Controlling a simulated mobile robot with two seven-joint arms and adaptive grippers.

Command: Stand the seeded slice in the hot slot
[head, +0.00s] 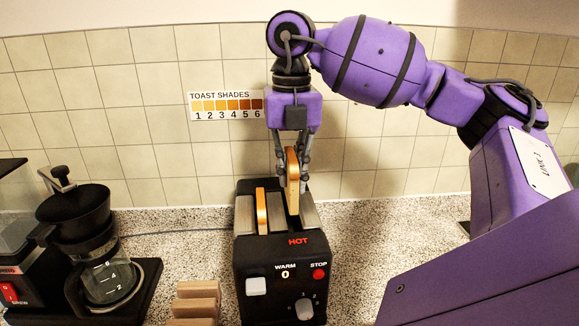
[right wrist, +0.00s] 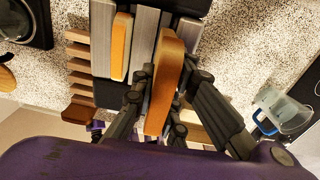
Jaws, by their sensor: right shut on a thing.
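My right gripper (head: 291,165) points down over the toaster and is shut on a golden-brown slice (head: 292,182), held upright. In the right wrist view the held slice (right wrist: 166,85) stands between the fingers of my gripper (right wrist: 158,95). Its lower edge is at the right-hand slot, behind the red HOT label (head: 298,241); I cannot tell whether it is just above or slightly inside. No seeds can be made out. The black toaster (head: 262,262) has another slice (head: 261,212) standing in its left slot. My left gripper is not in view.
A wooden rack (head: 195,290) stands at the toaster's front left. A coffee maker (head: 85,250) with a glass jug is farther left. A clear vessel with a blue handle (right wrist: 278,112) shows in the wrist view. The speckled counter right of the toaster looks clear.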

